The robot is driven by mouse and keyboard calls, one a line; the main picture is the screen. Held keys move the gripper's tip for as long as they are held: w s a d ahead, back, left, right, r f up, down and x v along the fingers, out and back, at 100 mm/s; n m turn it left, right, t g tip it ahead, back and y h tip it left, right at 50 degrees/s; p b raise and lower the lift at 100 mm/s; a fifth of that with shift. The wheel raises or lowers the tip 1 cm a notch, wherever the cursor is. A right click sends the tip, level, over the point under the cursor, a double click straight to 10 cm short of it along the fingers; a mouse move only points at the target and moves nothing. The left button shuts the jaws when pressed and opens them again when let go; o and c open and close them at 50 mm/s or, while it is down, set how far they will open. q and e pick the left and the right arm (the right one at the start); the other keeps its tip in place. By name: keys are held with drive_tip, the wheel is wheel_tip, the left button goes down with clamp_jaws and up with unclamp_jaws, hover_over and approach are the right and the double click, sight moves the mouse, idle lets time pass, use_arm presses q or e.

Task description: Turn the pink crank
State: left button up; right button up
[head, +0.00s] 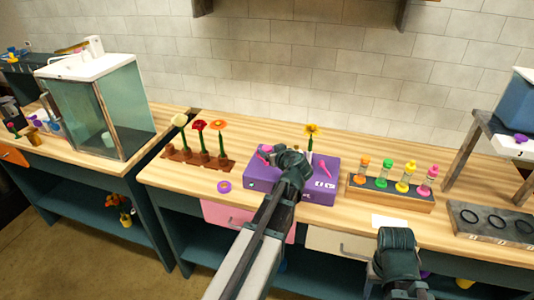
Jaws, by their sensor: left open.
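A purple box (258,171) sits on the wooden counter with pink parts on it. A pink piece (265,149) shows at its left beside my left gripper, and a slim pink handle (325,168) stands at its right. I cannot tell for sure which one is the crank. My left gripper (283,158) is open over the left part of the box, close to the left pink piece. Its arm hides the box's middle, and I cannot tell whether it touches anything. My right arm shows at the bottom right, over the counter's front edge; whether its jaws are open is unclear.
A wooden rack (390,197) with several coloured bottles stands right of the box. A brown holder (190,160) with three flowers is at the left. A yellow flower (311,130) stands behind the box.

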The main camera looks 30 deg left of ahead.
sight(267, 149)
use_arm(q)
drive_tip(key=shift+b+x, duration=0.55)
drive_tip(key=shift+x, duration=1.55)
drive_tip(key=shift+s, duration=0.1)
clamp_jaws()
